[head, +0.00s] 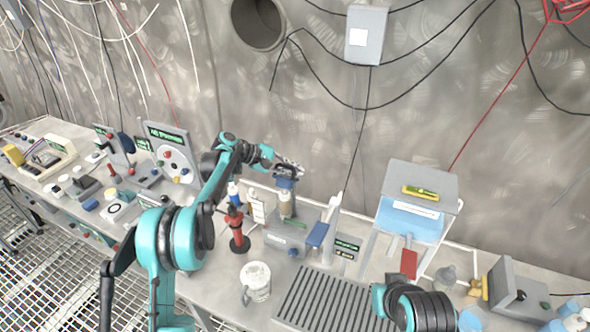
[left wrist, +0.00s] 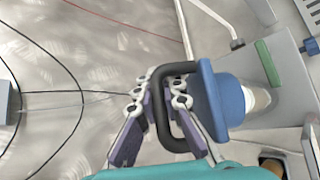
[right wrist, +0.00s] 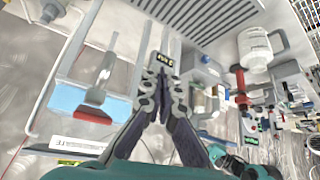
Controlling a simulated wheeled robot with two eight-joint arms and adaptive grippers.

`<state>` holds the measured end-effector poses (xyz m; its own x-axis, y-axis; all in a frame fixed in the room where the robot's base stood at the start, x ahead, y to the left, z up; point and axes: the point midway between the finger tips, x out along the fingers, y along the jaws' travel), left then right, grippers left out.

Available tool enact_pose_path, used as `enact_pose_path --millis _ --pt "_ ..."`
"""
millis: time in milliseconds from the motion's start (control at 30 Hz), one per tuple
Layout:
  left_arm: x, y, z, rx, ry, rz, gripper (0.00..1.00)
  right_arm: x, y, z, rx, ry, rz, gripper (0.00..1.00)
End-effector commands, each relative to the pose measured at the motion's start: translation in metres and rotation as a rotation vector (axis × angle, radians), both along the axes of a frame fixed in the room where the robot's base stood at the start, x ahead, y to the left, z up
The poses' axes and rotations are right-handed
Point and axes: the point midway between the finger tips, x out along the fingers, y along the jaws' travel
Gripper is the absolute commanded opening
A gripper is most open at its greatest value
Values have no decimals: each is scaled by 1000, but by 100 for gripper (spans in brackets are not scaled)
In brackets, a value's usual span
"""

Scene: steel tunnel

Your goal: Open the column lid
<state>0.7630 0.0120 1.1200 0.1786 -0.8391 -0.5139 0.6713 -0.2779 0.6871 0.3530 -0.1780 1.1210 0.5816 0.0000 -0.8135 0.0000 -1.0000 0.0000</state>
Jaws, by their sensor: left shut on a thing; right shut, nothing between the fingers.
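The column (head: 285,207) is a pale, see-through cylinder on a grey unit in the head view. Its blue lid (head: 286,183) is at its top. In the left wrist view the round blue lid (left wrist: 224,98) has a black loop handle (left wrist: 178,68) and the pale column (left wrist: 257,98) lies right behind it. I cannot tell whether there is a gap between them. My left gripper (head: 290,167) is shut on the handle; its fingers (left wrist: 163,95) are around the bar. My right gripper (right wrist: 163,72) is shut and empty, away from the lid.
A red stand (head: 237,230) and a white mug (head: 256,281) are left of and in front of the column. A blue block (head: 317,235) stands close on its right. A grey-and-blue box (head: 412,213) and a slotted tray (head: 325,298) are farther right.

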Motion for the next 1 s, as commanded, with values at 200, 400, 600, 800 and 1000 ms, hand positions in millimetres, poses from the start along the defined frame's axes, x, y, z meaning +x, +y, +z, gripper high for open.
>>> enact_pose_path --millis 200,400,600,800,1000 --pt "0 0 0 2 4 0 0 0 0 0 0 0 0 0" --pt "0 0 0 1 3 0 18 0 0 0 0 0 0 0" --pt "0 0 0 1 3 0 18 0 0 0 0 0 0 0" --pt "-1 6 3 1 3 2 18 0 0 0 0 0 0 0" --pt "-7 37 22 1 3 5 18 0 0 0 0 0 0 0"
